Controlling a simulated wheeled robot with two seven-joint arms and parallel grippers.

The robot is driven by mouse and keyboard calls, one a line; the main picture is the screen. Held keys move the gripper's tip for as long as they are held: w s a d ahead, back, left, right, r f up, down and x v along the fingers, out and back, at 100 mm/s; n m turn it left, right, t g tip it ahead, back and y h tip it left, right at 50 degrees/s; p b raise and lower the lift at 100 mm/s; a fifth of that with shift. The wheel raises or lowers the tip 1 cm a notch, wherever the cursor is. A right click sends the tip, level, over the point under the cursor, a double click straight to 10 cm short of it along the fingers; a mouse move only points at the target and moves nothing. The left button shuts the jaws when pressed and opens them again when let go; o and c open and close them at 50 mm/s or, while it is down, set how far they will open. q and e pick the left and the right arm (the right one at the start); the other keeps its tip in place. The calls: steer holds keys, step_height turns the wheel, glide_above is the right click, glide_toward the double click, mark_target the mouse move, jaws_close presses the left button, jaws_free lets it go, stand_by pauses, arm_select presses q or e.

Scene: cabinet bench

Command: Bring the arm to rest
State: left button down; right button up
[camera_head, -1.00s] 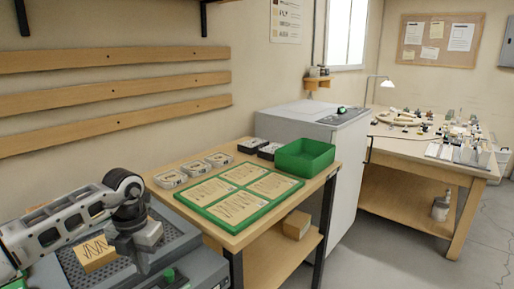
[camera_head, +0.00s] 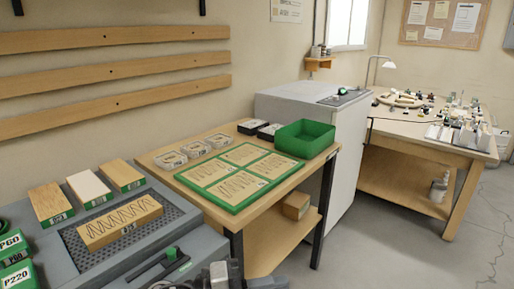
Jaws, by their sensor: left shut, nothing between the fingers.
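My left gripper (camera_head: 220,274) shows only in part at the bottom edge of the head view, low in front of the grey bench. It is shut and holds nothing. Most of my left arm is out of the picture. My right gripper is not in view. A wooden block with a zigzag line (camera_head: 120,222) lies on the perforated plate (camera_head: 75,247) of the grey bench, apart from my gripper.
Three blocks (camera_head: 88,189) stand behind the plate. Green blocks marked P60 (camera_head: 12,243) and P220 (camera_head: 18,277) are at the left edge. A wooden table (camera_head: 165,155) holds a green-framed board (camera_head: 238,205) and a green bin (camera_head: 304,138). Floor is clear at right.

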arm_select(q)
steer(key=a+f+n+t+y, duration=0.5)
steer(key=a+n+t+y, duration=0.55)
steer(key=n, duration=0.85)
steer(key=s+a+f+n+g+y, duration=0.2)
steer(key=s+a+f+n, duration=0.1)
steer(key=s+f+n, duration=0.2)
steer(key=s+a+f+n+g+y, duration=0.2)
steer(key=s+a+f+n, duration=0.2)
steer(key=s+f, duration=0.3)
steer(key=shift+s+f+n, duration=0.4)
steer(key=shift+f+n, duration=0.2)
steer(key=shift+f, duration=0.25)
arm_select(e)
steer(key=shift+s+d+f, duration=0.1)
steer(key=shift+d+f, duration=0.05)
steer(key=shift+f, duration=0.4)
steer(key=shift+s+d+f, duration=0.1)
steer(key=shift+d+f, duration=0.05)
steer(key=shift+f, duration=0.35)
arm_select(q)
steer(key=shift+a+y, duration=0.1)
steer(key=shift+y, duration=0.25)
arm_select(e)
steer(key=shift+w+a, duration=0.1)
